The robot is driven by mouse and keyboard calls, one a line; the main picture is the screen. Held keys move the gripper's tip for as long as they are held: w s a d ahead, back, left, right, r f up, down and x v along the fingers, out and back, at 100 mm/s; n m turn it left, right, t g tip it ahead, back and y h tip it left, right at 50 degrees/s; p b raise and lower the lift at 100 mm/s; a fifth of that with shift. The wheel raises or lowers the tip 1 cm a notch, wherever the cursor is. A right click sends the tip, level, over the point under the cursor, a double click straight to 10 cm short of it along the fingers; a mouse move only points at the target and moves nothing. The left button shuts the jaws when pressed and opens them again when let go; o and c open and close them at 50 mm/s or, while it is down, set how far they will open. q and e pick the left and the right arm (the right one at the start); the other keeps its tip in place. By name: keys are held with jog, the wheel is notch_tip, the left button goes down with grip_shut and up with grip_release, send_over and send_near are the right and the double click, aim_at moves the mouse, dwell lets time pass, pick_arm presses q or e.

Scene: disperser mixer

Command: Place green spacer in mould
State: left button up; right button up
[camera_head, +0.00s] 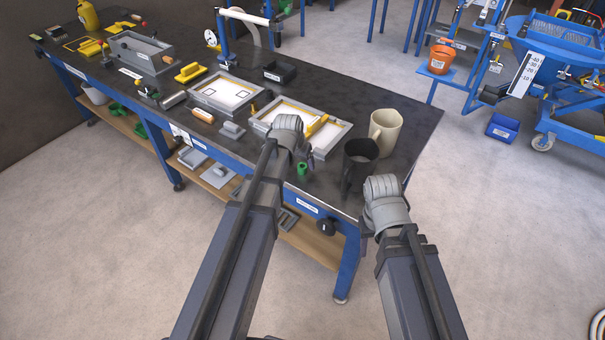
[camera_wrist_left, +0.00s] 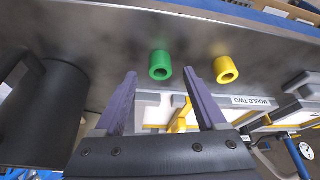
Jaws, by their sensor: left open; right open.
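The green spacer (camera_head: 302,169) is a small hollow cylinder on the dark bench top near its front edge. In the left wrist view the green spacer (camera_wrist_left: 160,66) lies ahead of and between the open fingers of my left gripper (camera_wrist_left: 160,73), which hold nothing. A yellow spacer (camera_wrist_left: 225,70) stands to its right. The nearer mould (camera_head: 336,143), a grey frame with a pale inside and yellow pieces, is behind my left wrist. Another mould (camera_head: 226,93) lies further left. My right gripper (camera_head: 366,222) is beside the bench's front corner, its fingers mostly hidden behind my wrist.
A black mug (camera_head: 358,165) and a beige jug (camera_head: 384,130) stand right of the nearer mould. The black mug is also at the left of the wrist view (camera_wrist_left: 42,115). A grey box (camera_head: 142,52) and yellow items fill the far left. A black tray (camera_head: 280,72) sits behind.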

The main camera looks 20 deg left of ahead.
pick_arm(q)
jog(key=shift+b+x, duration=0.55)
jog(key=shift+x, duration=0.55)
jog(key=shift+r, duration=0.1)
grip_shut()
